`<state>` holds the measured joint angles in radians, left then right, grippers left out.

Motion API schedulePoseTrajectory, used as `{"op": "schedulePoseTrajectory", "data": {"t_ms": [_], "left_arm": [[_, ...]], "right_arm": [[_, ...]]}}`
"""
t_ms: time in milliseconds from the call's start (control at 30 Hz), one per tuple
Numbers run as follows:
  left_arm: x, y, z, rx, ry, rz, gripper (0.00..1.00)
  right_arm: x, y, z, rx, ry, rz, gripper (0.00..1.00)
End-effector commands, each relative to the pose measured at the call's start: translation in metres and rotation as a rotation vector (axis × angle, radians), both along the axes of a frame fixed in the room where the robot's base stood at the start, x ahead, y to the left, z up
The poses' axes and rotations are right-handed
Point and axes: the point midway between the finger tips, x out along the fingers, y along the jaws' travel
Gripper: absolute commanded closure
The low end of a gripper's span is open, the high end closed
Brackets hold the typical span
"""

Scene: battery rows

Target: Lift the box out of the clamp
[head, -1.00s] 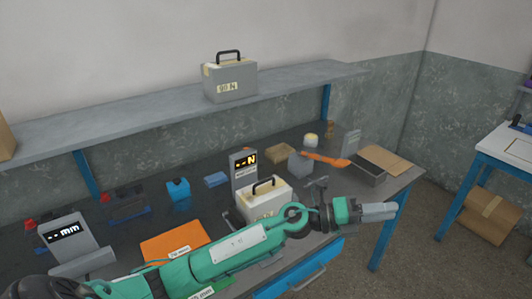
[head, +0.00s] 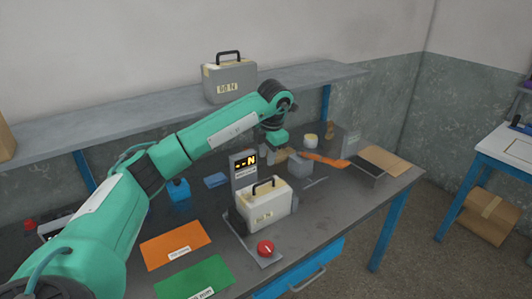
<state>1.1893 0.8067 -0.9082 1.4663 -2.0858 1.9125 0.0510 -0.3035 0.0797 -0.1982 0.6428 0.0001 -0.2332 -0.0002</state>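The box (head: 264,208) is cream with a grey top edge, a dark handle and a label on its front. It stands upright in the clamp (head: 243,165), a grey stand with a lit display reading "--N" and a red knob (head: 265,248) on its base in front. My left arm comes in from the left and arches over the table behind the box. My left gripper (head: 281,154) points down behind and right of the display, apart from the box. Its fingers are small and partly hidden, so their opening is unclear. My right gripper is not in view.
A similar grey box (head: 230,80) stands on the wall shelf (head: 330,72). An orange mat (head: 176,245) and a green mat (head: 195,278) lie left of the clamp. An orange-handled tool (head: 325,159), a grey block (head: 300,165) and a tray (head: 364,175) lie to the right.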

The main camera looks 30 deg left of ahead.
Motion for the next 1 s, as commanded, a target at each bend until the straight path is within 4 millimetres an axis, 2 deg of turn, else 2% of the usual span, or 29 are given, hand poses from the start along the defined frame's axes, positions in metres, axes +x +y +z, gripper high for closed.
{"op": "schedulePoseTrajectory", "data": {"t_ms": [167, 400, 700, 900, 1000], "left_arm": [[-0.001, 0.008, -0.008, 0.017, 0.010, 0.013, 0.71], [0.002, 0.015, -0.050, 0.015, 0.012, 0.010, 0.71], [0.006, 0.024, -0.105, 0.014, 0.010, 0.010, 0.71], [0.009, 0.028, -0.127, 0.013, 0.007, 0.009, 0.71], [0.009, 0.029, -0.131, 0.014, 0.007, 0.010, 0.71]], "right_arm": [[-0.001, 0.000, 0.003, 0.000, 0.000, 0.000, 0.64], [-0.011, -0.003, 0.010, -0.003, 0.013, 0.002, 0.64], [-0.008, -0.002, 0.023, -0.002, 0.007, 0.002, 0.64], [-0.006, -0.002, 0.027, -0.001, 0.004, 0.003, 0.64], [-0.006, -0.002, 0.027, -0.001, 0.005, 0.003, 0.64]]}}
